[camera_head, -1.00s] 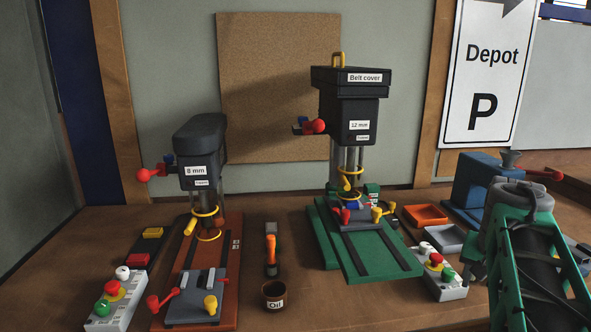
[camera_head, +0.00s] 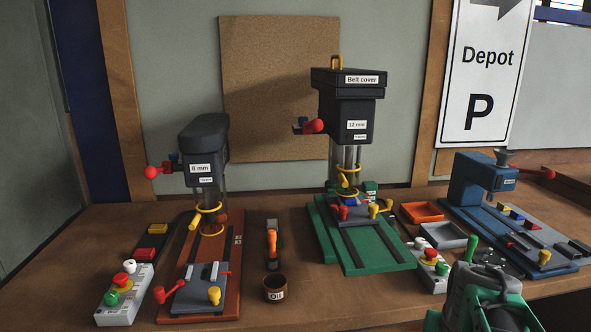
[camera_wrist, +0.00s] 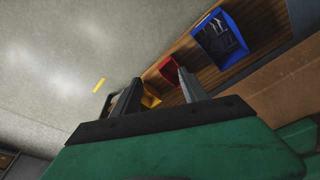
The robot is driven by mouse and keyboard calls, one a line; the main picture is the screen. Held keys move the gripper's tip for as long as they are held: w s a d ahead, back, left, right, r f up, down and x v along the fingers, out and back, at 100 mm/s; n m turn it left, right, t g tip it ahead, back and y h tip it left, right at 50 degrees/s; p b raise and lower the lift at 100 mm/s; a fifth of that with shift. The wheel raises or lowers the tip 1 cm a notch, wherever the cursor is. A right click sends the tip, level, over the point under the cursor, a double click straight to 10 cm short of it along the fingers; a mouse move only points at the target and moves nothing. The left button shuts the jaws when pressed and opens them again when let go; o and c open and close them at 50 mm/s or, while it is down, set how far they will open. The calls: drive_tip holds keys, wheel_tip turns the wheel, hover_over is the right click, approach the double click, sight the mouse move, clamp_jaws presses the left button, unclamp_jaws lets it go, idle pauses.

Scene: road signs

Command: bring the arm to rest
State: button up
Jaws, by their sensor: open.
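My gripper (camera_wrist: 158,76) shows in the wrist view with its two dark fingers apart and nothing between them. Its green body fills the bottom of that view. In the head view my arm (camera_head: 485,295) is low at the bottom right, in front of the bench edge; the gripper's fingers cannot be made out there.
The bench carries a red-based drill press (camera_head: 236,265), a green-based press (camera_head: 375,258), a blue machine (camera_head: 470,187), button boxes (camera_head: 125,295) and an oil cup (camera_head: 274,290). The wrist view shows blue (camera_wrist: 222,40) and red (camera_wrist: 168,68) bins and grey floor (camera_wrist: 60,60).

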drive_tip(key=s+a+r+n+p, duration=0.1)
drive_tip(key=a+r+n+p, duration=0.1)
drive_tip(key=a, duration=0.7)
drive_tip(key=s+a+r+n+t+y+p, duration=0.1)
drive_tip(key=a+n, duration=0.3)
drive_tip(key=a, duration=0.6)
drive_tip(key=shift+s+a+r+n+y+p, duration=0.15)
drive_tip(key=shift+s+r+n+y+p, duration=0.2)
drive_tip(key=shift+r+p, duration=0.35)
drive_tip(key=shift+f, duration=0.15)
